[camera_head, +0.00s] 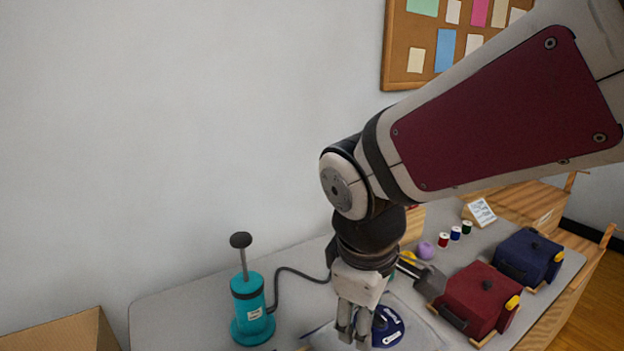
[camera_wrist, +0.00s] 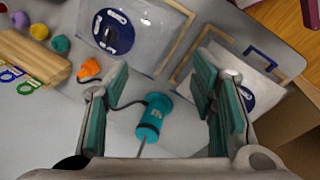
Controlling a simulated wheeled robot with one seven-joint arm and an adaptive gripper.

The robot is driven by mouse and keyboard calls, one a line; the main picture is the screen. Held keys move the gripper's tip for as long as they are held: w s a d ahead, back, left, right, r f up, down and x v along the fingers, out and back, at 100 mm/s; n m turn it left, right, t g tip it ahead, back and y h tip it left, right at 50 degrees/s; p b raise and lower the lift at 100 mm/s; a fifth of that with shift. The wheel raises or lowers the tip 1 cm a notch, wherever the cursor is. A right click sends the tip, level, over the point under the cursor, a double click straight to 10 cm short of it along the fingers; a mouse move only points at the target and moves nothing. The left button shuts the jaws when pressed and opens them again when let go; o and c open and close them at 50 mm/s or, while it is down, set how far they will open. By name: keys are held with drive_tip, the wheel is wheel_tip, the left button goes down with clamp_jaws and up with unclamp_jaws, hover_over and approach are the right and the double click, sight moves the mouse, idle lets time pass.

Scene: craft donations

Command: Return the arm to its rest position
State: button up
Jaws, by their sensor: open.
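My arm reaches down over the table from the upper right in the head view. My gripper (camera_head: 354,336) points down near the table's front part. In the wrist view my gripper (camera_wrist: 160,78) has its two teal-padded fingers spread wide, with nothing held between them. A teal hand pump (camera_head: 252,310) stands to its left in the head view. In the wrist view the pump (camera_wrist: 153,117) appears between the fingers, apart from both as far as I can tell.
A clear bag with a blue disc (camera_head: 388,326) lies beside my gripper. A black hose (camera_head: 300,272) runs from the pump. Red (camera_head: 482,297) and navy (camera_head: 524,256) boxy items and thread spools (camera_head: 455,233) occupy the right. A cardboard box (camera_head: 65,333) is lower left.

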drive_tip(key=s+d+r+m+t+y, duration=0.1)
drive_tip(key=s+d+r+m, duration=0.4)
drive_tip(key=s+d+m, duration=0.6)
drive_tip(key=shift+d+r+m+t, duration=0.15)
drive_tip(key=shift+d+m+t, duration=0.15)
drive_tip(key=shift+d+t, duration=0.15)
drive_tip(key=shift+s, duration=0.1)
idle(1.3)
